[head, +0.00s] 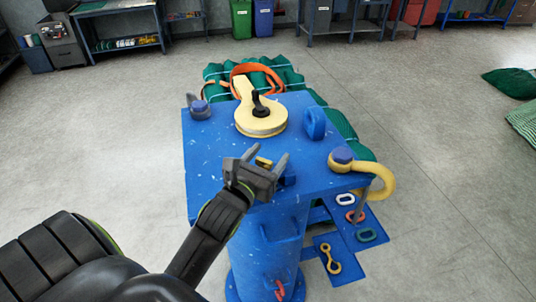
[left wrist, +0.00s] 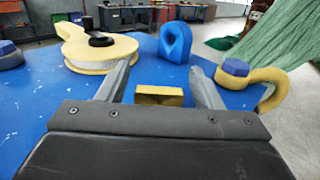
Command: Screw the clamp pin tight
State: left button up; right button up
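My left gripper (head: 268,155) is open and empty above the near edge of the blue worktop (head: 215,150). A small yellow block (head: 264,162) shows between its fingers; in the left wrist view this block (left wrist: 160,96) lies in the gap, apart from both fingers. I cannot tell for sure which part is the clamp pin; the yellow block is one candidate. A black upright knob (head: 259,102) stands on a cream pulley-shaped piece (head: 262,122) farther back. A yellow shackle (head: 375,178) with a blue hex head (head: 342,155) sits at the right corner. My right gripper is out of view.
A blue eye (head: 315,122) stands on the top, and a grey shackle with a blue head (head: 199,106) at the left. Green netting (head: 290,75) lies behind. Low blue plates (head: 340,258) with coloured links are at the lower right.

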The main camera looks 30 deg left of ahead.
pick_arm(q)
jog(key=c, duration=0.5)
jog(key=shift+w, duration=0.1)
jog(key=c, duration=0.5)
jog(key=shift+f+h, duration=0.1)
jog(key=shift+h, duration=0.2)
jog(key=m+h+b, duration=0.2)
jog(key=h+b, duration=0.1)
jog(key=shift+d+f+m, duration=0.15)
jog(key=shift+m, duration=0.15)
jog(key=m+g+h+b, duration=0.1)
jog(key=m+h+b, duration=0.1)
jog(key=b, duration=0.5)
jog(key=m+g+h+b, duration=0.1)
jog(key=m+h+b, duration=0.1)
jog(key=h+b, duration=0.2)
jog(key=d+m+g+h+b, duration=0.1)
jog(key=m+g+h+b, duration=0.1)
jog(key=b, duration=0.8)
jog(key=shift+s+f+h, duration=0.1)
jog(key=shift+s+h, duration=0.1)
jog(key=shift+h, duration=0.6)
jog(key=shift+r+m+b, duration=0.3)
jog(key=shift+m+b, duration=0.1)
jog(key=shift+b, duration=0.85)
jog(key=o, duration=1)
